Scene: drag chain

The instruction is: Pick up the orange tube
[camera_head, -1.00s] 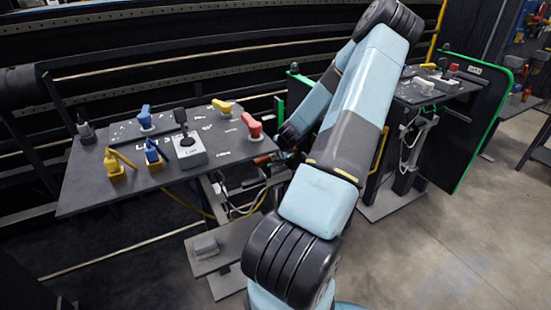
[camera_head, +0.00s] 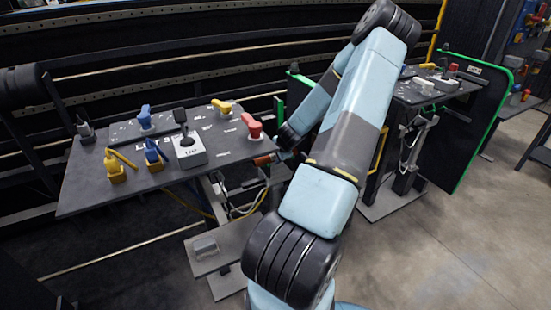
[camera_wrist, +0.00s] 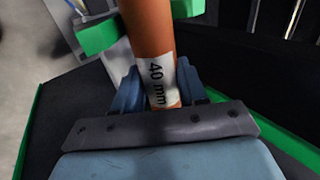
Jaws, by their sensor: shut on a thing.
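The orange tube (camera_wrist: 150,35) runs up the middle of the wrist view, with a white "40 mm" label on it. My gripper (camera_wrist: 158,88) is shut on its near end, a blue finger on each side. Green bracket parts (camera_wrist: 98,37) show on both sides of the tube; I cannot tell whether the tube touches them. The tube's far end is out of that view. In the head view a small orange-red end (camera_head: 263,160) shows beside the right edge of the table, near my gripper, which is mostly hidden by my arm.
A dark table (camera_head: 85,180) on the left carries a red handle (camera_head: 252,126), a grey box with a black lever (camera_head: 190,152), and several blue and yellow handles. A green-edged dark panel (camera_head: 455,120) stands at the right. Open floor (camera_head: 430,250) lies at the lower right.

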